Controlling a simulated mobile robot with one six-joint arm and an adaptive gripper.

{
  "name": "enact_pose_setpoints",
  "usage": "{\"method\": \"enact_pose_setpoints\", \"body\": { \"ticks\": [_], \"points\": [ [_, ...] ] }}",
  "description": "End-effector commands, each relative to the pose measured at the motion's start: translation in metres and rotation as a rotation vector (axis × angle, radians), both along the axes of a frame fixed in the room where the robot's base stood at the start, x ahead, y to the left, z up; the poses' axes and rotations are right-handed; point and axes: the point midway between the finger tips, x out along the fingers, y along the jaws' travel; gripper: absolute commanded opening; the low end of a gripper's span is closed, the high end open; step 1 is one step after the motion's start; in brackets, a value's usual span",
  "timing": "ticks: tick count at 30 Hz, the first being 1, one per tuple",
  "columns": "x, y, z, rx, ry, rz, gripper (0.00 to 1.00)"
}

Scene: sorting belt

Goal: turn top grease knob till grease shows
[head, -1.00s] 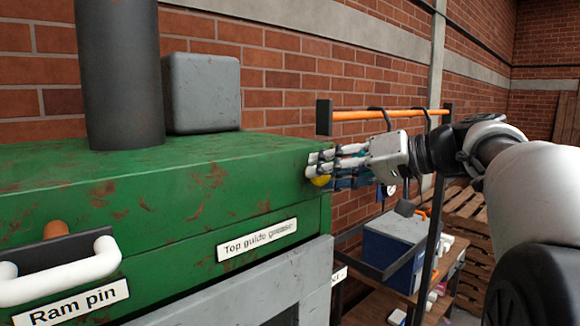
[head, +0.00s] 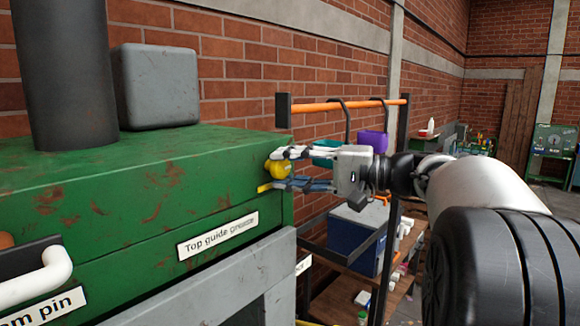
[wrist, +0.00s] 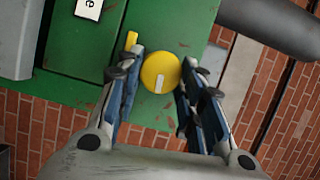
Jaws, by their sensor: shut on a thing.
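The yellow round grease knob (head: 277,170) sits on the right end of the green press head (head: 120,185), by the label "Top guide grease" (head: 217,235). In the wrist view the knob (wrist: 161,72) shows face-on with a pale mark on it. My gripper (head: 291,169) reaches it from the right, shut on the knob with one finger on each side. A short yellow piece (wrist: 131,40) sticks out from the green face beside the knob; it also shows under the lower finger in the head view (head: 264,188). I cannot tell whether it is grease.
A rack with an orange bar (head: 340,105) stands behind my gripper. A blue box (head: 345,240) sits on a shelf below. A grey box (head: 155,88) and dark column (head: 65,75) stand on the press. A white handle (head: 40,278) is at the lower left.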

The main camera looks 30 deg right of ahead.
Motion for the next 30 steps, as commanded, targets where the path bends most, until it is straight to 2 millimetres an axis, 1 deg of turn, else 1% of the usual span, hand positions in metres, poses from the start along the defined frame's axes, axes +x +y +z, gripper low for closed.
{"method": "enact_pose_setpoints", "body": {
  "ticks": [7,20,21,28,30],
  "points": [
    [0.0,-0.0002,-0.0002,0.047,0.016,-0.001,0.11],
    [0.0001,-0.0001,-0.0002,0.052,0.017,-0.001,0.11],
    [0.0001,-0.0001,-0.0002,0.052,0.017,-0.001,0.38],
    [0.0,0.0,-0.0003,0.051,0.018,0.0,0.53],
    [0.0,0.0,-0.0003,0.051,0.018,0.0,0.55]
  ]
}}
